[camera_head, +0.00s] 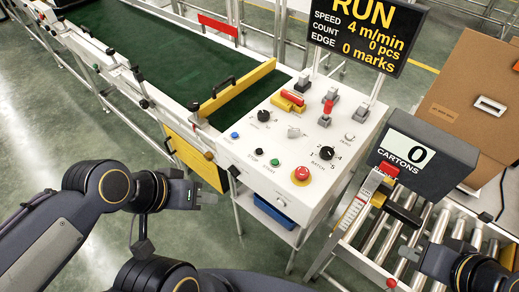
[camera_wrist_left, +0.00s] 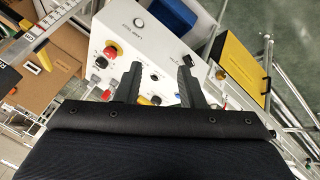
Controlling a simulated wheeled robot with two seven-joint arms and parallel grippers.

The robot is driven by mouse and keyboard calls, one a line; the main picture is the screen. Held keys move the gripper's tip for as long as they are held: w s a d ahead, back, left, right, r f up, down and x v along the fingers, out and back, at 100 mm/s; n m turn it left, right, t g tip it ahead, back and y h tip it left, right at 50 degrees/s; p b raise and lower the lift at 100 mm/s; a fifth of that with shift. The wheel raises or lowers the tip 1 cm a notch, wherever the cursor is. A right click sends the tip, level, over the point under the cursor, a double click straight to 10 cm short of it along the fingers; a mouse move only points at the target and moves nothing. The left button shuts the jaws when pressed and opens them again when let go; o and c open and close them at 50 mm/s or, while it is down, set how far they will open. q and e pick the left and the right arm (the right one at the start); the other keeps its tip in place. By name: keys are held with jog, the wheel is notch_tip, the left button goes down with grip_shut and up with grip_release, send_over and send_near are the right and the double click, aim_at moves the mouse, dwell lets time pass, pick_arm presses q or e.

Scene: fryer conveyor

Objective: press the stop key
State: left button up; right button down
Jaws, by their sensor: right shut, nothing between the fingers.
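The stop key is a small black round button (camera_head: 259,151) labelled STOP on the white control panel (camera_head: 258,187), between a blue button and the green start button (camera_head: 275,161). In the left wrist view the black button (camera_wrist_left: 155,77) shows between the fingers. My left gripper (camera_head: 205,197) is left of the panel's front edge, apart from the key. Its fingers stand apart with nothing between them in the left wrist view (camera_wrist_left: 158,85). My right gripper (camera_head: 405,252) is shut and empty over the rollers at lower right.
A red emergency button (camera_head: 301,174) and a black batch dial (camera_head: 328,153) sit right of the key. A yellow bar (camera_head: 236,89) crosses the green belt (camera_head: 140,45). The display (camera_head: 366,35) reads RUN. A cartons counter (camera_head: 420,158) stands at right.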

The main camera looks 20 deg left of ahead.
pick_arm(q)
jog(key=shift+w+r, duration=0.3)
jog(key=shift+r, duration=0.05)
jog(key=c, duration=0.5)
jog(key=w+r+n, duration=0.1)
jog(key=w+r+n+g+p, duration=0.1)
jog(key=w, duration=0.1)
jog(key=w+r+n+p, duration=0.1)
jog(key=w, duration=0.1)
jog(key=shift+a+r+g, duration=0.15)
jog(key=shift+a+g, duration=0.15)
jog(key=shift+a, duration=0.1)
grip_shut()
jog(key=w+d+n+g+y+p, duration=0.1)
jog(key=w+n, duration=0.3)
jog(key=w, duration=0.5)
jog(key=w+d+f+n+g+y+p, duration=0.1)
jog(key=w+d+n+g+y+p, duration=0.1)
jog(key=w, duration=0.8)
jog(key=d+n+p, duration=0.1)
jog(key=d+n, duration=0.1)
jog(key=shift+w+d+f+n+g+y, duration=0.15)
jog(key=shift+w+d+n+g+y, duration=0.15)
jog(key=shift+y, duration=0.1)
jog(key=shift+s, duration=0.1)
